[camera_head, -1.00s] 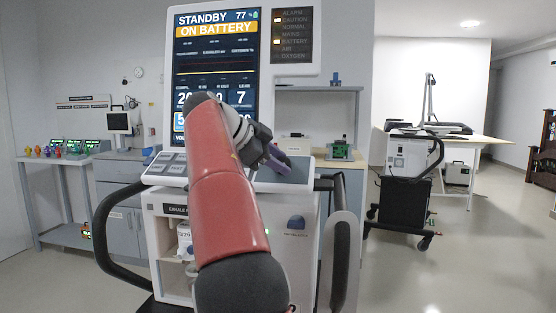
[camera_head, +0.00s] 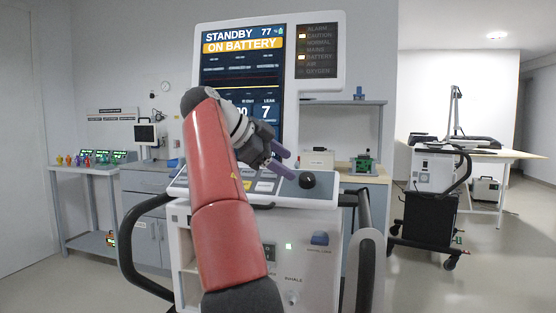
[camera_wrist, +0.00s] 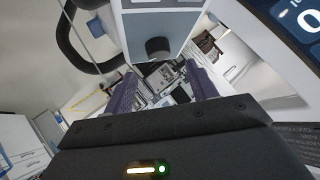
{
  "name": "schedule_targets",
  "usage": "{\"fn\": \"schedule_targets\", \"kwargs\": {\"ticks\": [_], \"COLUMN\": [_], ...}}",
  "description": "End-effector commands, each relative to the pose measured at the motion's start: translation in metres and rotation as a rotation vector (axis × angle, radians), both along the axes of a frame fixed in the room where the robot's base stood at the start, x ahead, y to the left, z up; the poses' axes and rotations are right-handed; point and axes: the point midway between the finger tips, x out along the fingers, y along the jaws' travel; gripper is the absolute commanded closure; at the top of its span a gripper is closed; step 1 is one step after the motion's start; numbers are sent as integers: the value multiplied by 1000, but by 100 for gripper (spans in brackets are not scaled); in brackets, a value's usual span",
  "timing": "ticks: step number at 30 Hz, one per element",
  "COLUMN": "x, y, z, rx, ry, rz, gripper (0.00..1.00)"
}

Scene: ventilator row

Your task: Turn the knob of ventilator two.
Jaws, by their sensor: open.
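A ventilator with a tall lit screen (camera_head: 240,75) reading "STANDBY" and "ON BATTERY" stands right in front of me. I cannot read a number that names it as ventilator two. Its round black knob (camera_head: 307,180) sits at the right of the sloped key panel below the screen. My gripper (camera_head: 290,163) is open and empty, its purple fingers just up and left of the knob in the picture. In the wrist view a dark round knob (camera_wrist: 157,48) shows beyond and between the tips of my open gripper (camera_wrist: 161,71), apparently apart from them.
Black side handles (camera_head: 130,245) flank the ventilator. A side table (camera_head: 80,172) with small coloured items stands at the left. At the right are a black cart (camera_head: 428,220) and a pale table (camera_head: 505,153). Open floor (camera_head: 500,265) lies at the right.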

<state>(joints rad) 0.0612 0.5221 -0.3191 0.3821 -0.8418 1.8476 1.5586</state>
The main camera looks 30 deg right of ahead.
Motion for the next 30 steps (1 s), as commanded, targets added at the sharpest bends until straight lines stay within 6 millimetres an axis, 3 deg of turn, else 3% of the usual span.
{"fn": "schedule_targets", "kwargs": {"ticks": [10, 30], "x": [1, -1], "y": [12, 10], "z": [5, 6], "rx": [0, 14], "ry": [-1, 22], "rz": [4, 34], "gripper": [43, 43]}}
